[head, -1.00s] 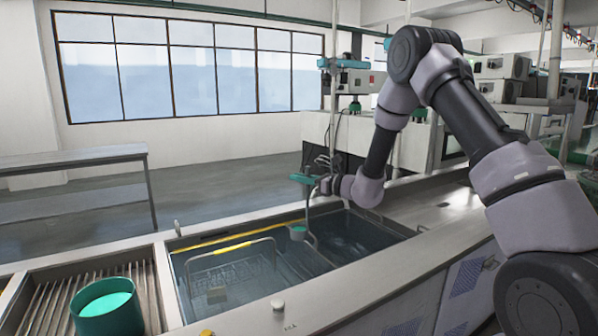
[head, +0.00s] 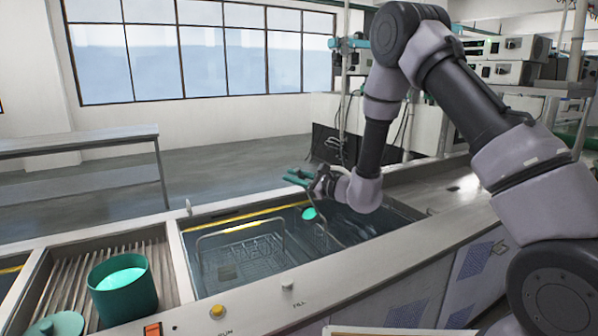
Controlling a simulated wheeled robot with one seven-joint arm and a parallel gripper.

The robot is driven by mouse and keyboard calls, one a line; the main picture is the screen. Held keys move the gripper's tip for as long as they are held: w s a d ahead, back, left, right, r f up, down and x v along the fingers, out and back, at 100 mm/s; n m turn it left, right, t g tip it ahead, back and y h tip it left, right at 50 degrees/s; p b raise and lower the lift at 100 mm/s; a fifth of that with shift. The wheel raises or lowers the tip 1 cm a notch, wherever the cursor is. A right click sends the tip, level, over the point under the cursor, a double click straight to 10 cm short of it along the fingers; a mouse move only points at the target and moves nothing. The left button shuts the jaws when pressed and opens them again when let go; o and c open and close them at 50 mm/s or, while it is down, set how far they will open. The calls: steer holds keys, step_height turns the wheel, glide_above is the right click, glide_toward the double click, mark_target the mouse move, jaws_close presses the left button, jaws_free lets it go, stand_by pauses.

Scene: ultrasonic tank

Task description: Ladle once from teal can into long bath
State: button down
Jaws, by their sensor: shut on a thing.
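The teal can (head: 122,293) stands on the slatted section at lower left, with bright mint liquid showing at its open top. The long bath (head: 238,215) lies right of it, a sunken tank of dark clear liquid with a yellow strip along its back edge. My gripper (head: 318,183) is shut on the ladle, its teal grip (head: 298,177) sticking out to the left. The ladle bowl (head: 309,214) hangs below my gripper over the bath and shows a bright mint face, apparently tilted. Whether liquid is leaving it cannot be told. The fingertips are small and partly hidden.
A wire basket (head: 243,257) sits in the bath's left part. A teal round piece (head: 58,325) lies at the lower left corner. A yellow button (head: 218,311) and a white knob (head: 287,285) are on the front ledge. A grey table (head: 80,145) stands behind left.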

steer(key=s+a+f+n, duration=0.2)
steer(key=s+f+n, duration=0.2)
steer(key=f+n, duration=0.3)
steer(key=s+a+f+n, duration=0.3)
steer(key=f+n, duration=0.3)
steer(key=f, duration=0.3)
steer(key=shift+s+f+n, duration=0.4)
steer(key=shift+s, duration=0.25)
steer(key=shift+r, duration=0.1)
